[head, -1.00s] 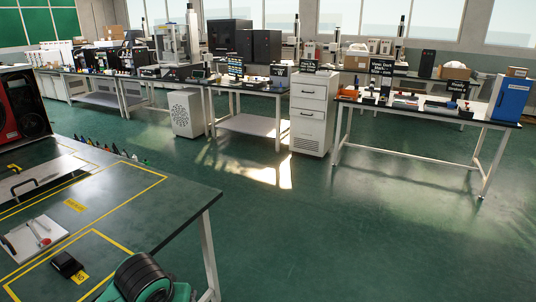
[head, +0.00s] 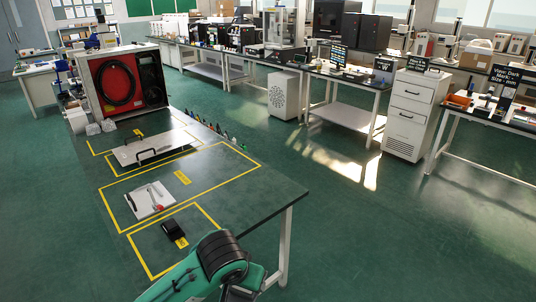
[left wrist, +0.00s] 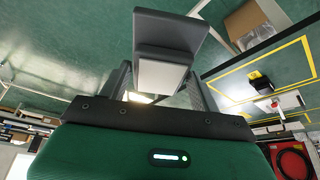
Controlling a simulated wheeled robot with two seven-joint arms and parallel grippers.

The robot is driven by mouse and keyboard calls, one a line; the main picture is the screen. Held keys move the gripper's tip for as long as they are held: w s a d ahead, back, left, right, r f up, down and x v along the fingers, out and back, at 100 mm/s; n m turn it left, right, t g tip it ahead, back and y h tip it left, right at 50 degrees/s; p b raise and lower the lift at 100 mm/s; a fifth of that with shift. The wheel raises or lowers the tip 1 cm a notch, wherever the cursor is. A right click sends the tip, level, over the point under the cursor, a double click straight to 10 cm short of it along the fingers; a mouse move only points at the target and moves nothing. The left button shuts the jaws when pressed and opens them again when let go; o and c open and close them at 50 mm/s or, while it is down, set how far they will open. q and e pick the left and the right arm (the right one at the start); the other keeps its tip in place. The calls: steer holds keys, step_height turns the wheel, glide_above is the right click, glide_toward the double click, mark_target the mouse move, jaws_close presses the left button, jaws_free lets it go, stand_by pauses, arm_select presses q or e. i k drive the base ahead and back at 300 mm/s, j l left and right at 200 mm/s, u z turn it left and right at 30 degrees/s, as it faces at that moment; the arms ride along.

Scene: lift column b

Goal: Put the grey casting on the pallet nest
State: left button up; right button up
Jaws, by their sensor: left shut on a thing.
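The grey casting (left wrist: 168,35) is a blocky grey part with a wide flat upper piece and a paler lower face, seen close up in the left wrist view. My left gripper (left wrist: 160,85) is shut on it, with a dark finger on each side; the casting hides part of the fingers. The casting is held up, with the green floor and a bench behind it. In the head view only a green and black part of my arm shows at the bottom; the gripper and casting are out of frame. I cannot pick out the pallet nest with certainty. My right gripper is not in view.
A dark bench (head: 270,190) with yellow outlines holds a pale plate with handles (head: 150,147), a white board with tools (head: 150,200), a small black item (head: 173,228) and a red-panelled case (head: 115,85). Drawers (head: 412,110) and other benches stand beyond. Open floor lies right.

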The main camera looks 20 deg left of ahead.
mark_target(148, 195)
steer(key=i+j+u, duration=0.15)
steer(key=i+u, duration=0.55)
steer(key=i, duration=0.25)
steer(key=i+l+u, duration=0.15)
steer(key=i+u, duration=0.2)
steer(key=i, duration=0.1)
